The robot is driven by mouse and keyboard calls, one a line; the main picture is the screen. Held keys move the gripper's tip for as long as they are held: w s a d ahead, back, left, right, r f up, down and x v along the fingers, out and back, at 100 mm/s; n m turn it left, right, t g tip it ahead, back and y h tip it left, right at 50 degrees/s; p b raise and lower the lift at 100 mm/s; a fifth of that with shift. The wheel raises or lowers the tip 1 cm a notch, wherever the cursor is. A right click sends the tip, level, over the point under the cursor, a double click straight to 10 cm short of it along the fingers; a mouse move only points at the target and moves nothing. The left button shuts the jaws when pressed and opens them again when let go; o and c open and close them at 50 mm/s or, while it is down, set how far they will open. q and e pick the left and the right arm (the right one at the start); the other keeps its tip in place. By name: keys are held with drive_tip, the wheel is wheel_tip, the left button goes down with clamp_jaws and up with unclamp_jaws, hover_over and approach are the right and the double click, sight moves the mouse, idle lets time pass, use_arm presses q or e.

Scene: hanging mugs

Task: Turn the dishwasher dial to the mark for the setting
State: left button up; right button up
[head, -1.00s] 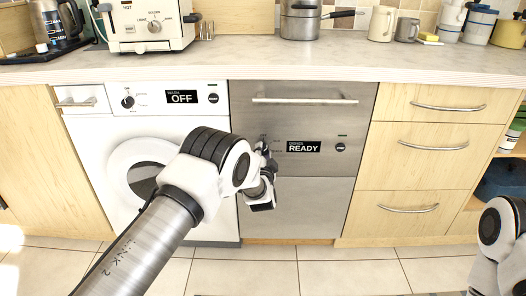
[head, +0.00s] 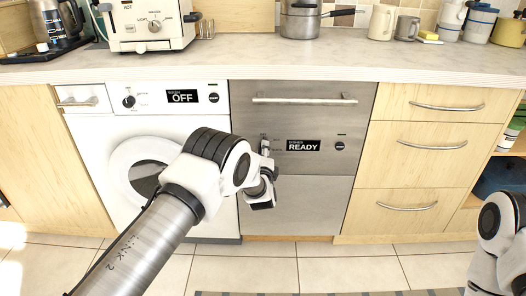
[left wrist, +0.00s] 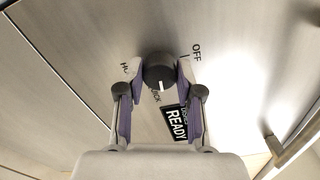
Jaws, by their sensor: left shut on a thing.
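The dishwasher dial (left wrist: 157,70) is a round dark knob on the grey dishwasher front in the left wrist view. Its white pointer line is on the lower side of the picture, towards a partly hidden label ending in "CK". The label "OFF" (left wrist: 196,52) is at the upper right, and a partly covered label is at the left. My left gripper (left wrist: 159,76) is shut on the dial, one finger on each side. In the head view my left gripper (head: 265,150) is at the dishwasher panel, mostly covering the dial. My right gripper is out of view.
A handle bar (head: 305,99) runs above. The washing machine (head: 110,220) stands to the left, drawers (head: 425,157) to the right.

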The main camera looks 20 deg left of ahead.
use_arm(q)
drive_tip(key=shift+m, duration=2.2)
drive_tip(key=o, duration=1.2)
drive_tip(key=shift+c, duration=0.2)
drive_tip(key=v, duration=1.2)
